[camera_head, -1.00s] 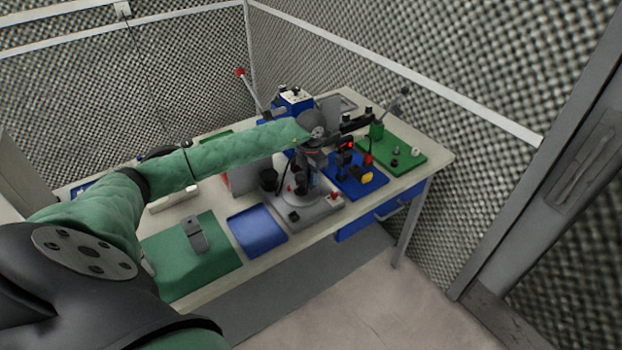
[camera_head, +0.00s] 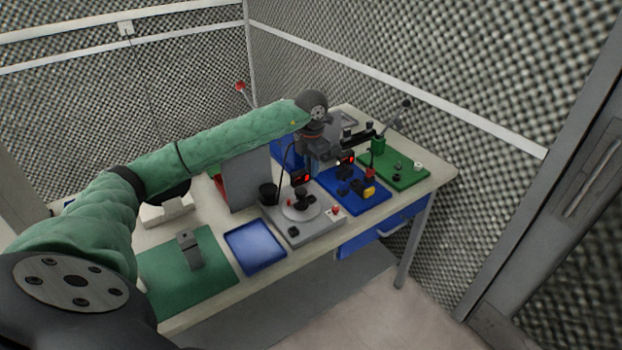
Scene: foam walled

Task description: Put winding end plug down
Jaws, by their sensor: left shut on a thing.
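My left arm reaches in from the left over the workbench. My left gripper (camera_head: 325,167) points down between the grey winding station (camera_head: 318,228) and the blue mat (camera_head: 352,202). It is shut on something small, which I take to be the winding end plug. The plug itself is too small and dark to make out against the parts behind it. I cannot tell whether it touches anything below. The grey station carries a round plate (camera_head: 301,209) with a dark hub. My right gripper is not in view.
A green mat (camera_head: 408,178) with small parts lies at the right end. A blue tray (camera_head: 255,246) and a larger green mat (camera_head: 165,270) with a grey bracket (camera_head: 189,250) lie to the left. A grey upright panel (camera_head: 245,180) stands behind the station. Foam walls enclose the bench.

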